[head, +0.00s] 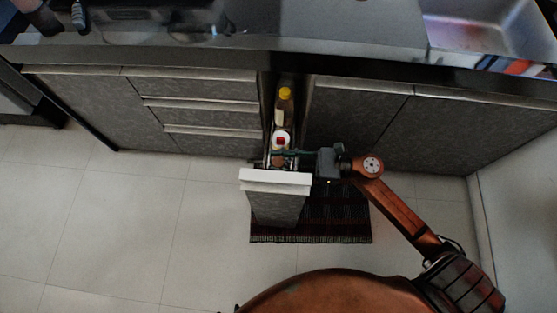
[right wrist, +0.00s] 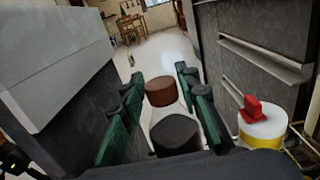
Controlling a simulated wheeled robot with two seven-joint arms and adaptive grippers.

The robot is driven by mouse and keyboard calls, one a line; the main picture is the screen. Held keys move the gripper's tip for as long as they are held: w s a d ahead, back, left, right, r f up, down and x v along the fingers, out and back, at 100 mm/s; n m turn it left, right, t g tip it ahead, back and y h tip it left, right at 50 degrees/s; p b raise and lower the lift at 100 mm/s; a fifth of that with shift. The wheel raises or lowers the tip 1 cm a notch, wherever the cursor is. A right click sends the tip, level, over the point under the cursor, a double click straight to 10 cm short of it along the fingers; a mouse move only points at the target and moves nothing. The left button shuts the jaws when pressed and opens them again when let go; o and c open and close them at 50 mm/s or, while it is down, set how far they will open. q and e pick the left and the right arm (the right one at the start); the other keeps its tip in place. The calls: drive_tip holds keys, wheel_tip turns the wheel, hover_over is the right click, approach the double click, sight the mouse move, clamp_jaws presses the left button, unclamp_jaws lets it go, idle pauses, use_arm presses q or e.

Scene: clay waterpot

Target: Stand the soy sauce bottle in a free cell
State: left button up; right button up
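My right gripper (head: 290,156) reaches from the right over the front of a narrow pull-out rack. In the right wrist view its green-padded fingers (right wrist: 160,98) stand apart, on either side of a round brown top (right wrist: 160,91) and a round dark top (right wrist: 175,134). No firm grip on either shows. A bottle with a yellow cap (head: 285,93) and brownish body stands farther back in the rack. I cannot tell which of these is the soy sauce bottle. Cell dividers are mostly hidden. My left gripper is not in view.
A white container with a red cap (head: 281,140) stands just behind my gripper; it also shows in the right wrist view (right wrist: 262,124). The rack's pale front panel (head: 275,181) is pulled out over a dark rug (head: 335,215). Cabinets flank the rack, and the counter is above.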

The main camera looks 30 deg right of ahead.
drive_tip(key=o, duration=0.3)
drive_tip(key=shift+f, duration=0.15)
drive_tip(key=shift+d, duration=0.15)
drive_tip(key=v, duration=1.1)
drive_tip(key=shift+s+d, duration=0.25)
drive_tip(key=shift+s, duration=0.05)
